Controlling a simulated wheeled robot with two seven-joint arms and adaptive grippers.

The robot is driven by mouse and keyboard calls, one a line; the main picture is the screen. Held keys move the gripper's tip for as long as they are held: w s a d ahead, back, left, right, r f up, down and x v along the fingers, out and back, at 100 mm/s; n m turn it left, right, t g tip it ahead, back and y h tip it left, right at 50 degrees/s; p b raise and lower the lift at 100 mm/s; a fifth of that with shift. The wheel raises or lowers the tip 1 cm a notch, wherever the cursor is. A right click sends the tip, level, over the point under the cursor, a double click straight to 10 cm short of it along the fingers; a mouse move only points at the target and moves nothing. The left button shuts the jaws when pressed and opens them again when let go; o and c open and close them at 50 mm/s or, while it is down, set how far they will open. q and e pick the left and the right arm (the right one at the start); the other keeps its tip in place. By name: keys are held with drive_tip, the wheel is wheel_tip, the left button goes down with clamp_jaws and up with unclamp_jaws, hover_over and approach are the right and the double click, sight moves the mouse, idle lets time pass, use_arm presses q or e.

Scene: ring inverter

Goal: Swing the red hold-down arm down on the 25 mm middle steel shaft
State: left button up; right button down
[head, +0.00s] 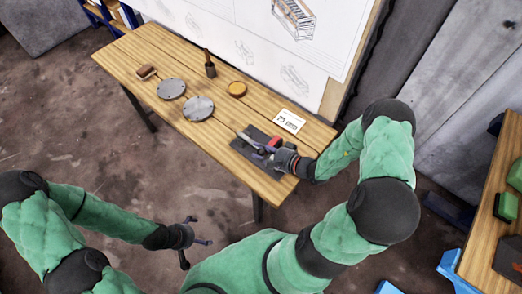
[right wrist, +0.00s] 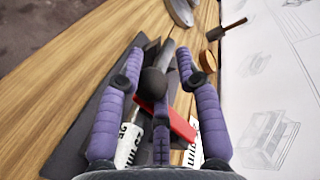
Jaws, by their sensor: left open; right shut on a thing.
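The red hold-down arm (right wrist: 178,122) shows in the right wrist view, slanting between my fingers, with a round black knob (right wrist: 154,82) close by. In the head view its red part (head: 275,141) is beside my right gripper (head: 268,150). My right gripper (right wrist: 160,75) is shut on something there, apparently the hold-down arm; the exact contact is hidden. A grey steel shaft (right wrist: 166,54) shows beyond the knob. The arm's angle to the shaft is hard to tell. My left gripper (head: 194,243) is open and empty, low in front of the table.
The fixture is on a dark base plate (head: 243,152) on the wooden table (head: 143,54). A white card (head: 289,121), grey discs (head: 198,108), an amber round item (head: 237,89), a dark-handled tool (head: 210,69) and a brush (head: 146,72) lie around. A drawing board stands behind.

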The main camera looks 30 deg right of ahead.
drive_tip(key=c, duration=0.9)
unclamp_jaws()
drive_tip(key=shift+s+a+f, duration=0.3)
drive_tip(key=shift+s+f, duration=0.1)
drive_tip(key=shift+f, duration=0.25)
drive_tip(key=shift+c, duration=0.2)
drive_tip(key=r+v, duration=0.1)
drive_tip(key=v, duration=1.1)
drive_tip(key=shift+w+d, duration=0.25)
drive_tip(key=shift+w, duration=0.1)
drive_tip(key=shift+r, duration=0.15)
